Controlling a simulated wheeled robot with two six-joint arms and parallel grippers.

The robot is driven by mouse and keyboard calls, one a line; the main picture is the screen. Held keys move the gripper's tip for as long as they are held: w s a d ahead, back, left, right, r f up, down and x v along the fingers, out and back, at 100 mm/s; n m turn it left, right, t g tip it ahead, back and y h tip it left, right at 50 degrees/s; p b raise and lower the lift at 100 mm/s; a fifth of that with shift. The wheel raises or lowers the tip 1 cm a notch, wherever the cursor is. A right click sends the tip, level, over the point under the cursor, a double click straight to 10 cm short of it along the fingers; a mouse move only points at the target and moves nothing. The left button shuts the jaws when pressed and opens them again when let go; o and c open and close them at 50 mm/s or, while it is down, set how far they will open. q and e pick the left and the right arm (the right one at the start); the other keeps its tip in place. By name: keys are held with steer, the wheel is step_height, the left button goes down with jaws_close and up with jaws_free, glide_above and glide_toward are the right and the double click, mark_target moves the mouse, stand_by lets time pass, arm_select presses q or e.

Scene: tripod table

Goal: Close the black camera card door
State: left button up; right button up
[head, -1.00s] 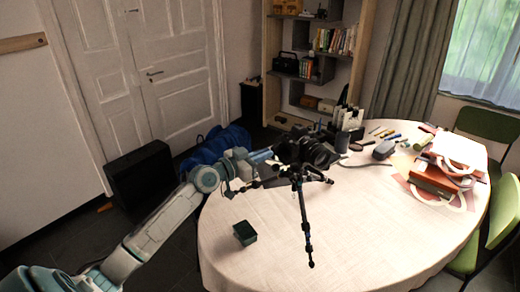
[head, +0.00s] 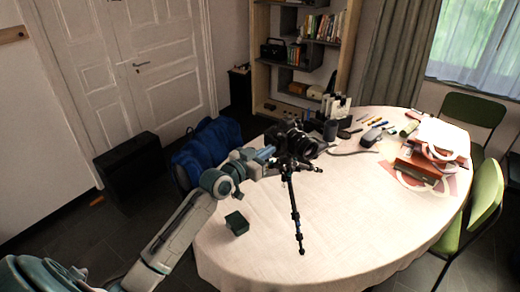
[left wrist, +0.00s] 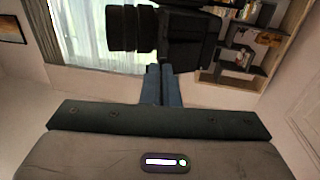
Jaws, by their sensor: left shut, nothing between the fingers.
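The black camera (head: 297,143) sits on a small black tripod (head: 294,205) that stands on the oval table. My left gripper (head: 264,154) is at the camera's left side in the head view. In the left wrist view the camera (left wrist: 182,38) is upside down, with its lens to the left. The blue fingers of my left gripper (left wrist: 161,72) are shut together and empty, with their tips at or very near the camera body. I cannot tell whether they touch. The card door cannot be made out against the black body. My right gripper is out of view.
A small dark green box (head: 237,223) lies on the white-clothed table (head: 340,215) at the left front. Pens, a grey device (head: 372,137) and a brown bag (head: 420,167) lie behind and to the right. The front right of the table is clear.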

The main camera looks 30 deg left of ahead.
arm_select(q)
steer(key=o, duration=0.4)
steer(key=shift+s+r, duration=0.1)
steer(key=shift+s, duration=0.05)
steer(key=shift+a, duration=0.1)
steer(key=shift+p+v, duration=0.55)
steer(key=shift+v, duration=4.85)
